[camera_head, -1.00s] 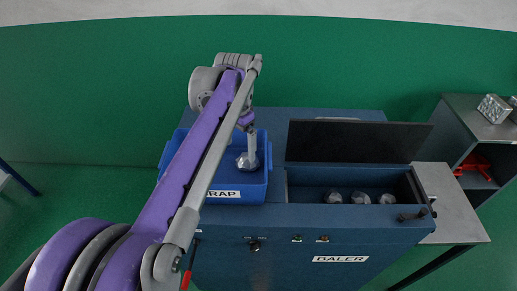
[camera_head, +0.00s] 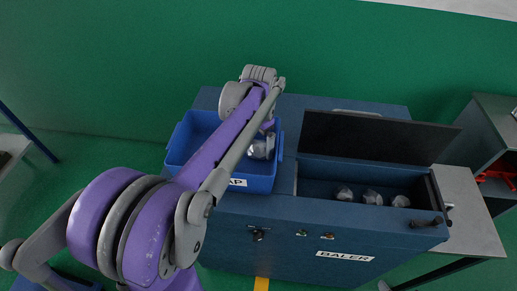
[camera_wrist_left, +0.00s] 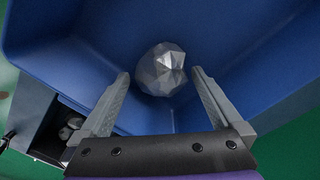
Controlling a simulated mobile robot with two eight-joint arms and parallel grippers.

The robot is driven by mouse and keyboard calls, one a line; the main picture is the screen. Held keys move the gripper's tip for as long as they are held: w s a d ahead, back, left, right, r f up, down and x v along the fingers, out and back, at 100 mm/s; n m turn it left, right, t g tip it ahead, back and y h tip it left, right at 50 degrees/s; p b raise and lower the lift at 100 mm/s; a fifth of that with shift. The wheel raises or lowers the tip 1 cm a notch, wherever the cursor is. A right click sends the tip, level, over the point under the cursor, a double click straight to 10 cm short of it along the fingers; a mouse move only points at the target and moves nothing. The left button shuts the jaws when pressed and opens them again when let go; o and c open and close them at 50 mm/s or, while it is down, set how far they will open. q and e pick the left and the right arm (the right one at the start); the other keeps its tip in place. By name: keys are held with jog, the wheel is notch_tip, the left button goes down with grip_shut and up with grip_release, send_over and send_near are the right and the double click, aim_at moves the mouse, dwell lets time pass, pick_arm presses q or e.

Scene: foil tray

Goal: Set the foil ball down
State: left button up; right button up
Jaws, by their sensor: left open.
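The foil ball (camera_head: 262,148), a grey faceted lump, is inside the blue scrap bin (camera_head: 178,160), toward its right side. It also shows in the left wrist view (camera_wrist_left: 160,68), against the blue inner surface of the bin (camera_wrist_left: 60,45). My left gripper (camera_head: 268,126) is over the bin at the ball. In the wrist view its two fingers (camera_wrist_left: 161,76) are spread, one on each side of the ball, with gaps showing between ball and fingers. The arm hides part of the bin and its label. My right gripper is not in view.
The baler (camera_head: 290,232) stands with its dark lid (camera_head: 375,137) raised to the right of the bin. Several foil balls (camera_head: 371,197) lie in its open chamber. A grey side table (camera_head: 470,205) and a shelf (camera_head: 490,145) with a red object stand at right.

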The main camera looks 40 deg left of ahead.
pick_arm(q)
jog(key=shift+f, duration=0.9)
jog(key=shift+c, duration=0.3)
jog(key=c, duration=1.1)
jog(key=shift+o, duration=0.2)
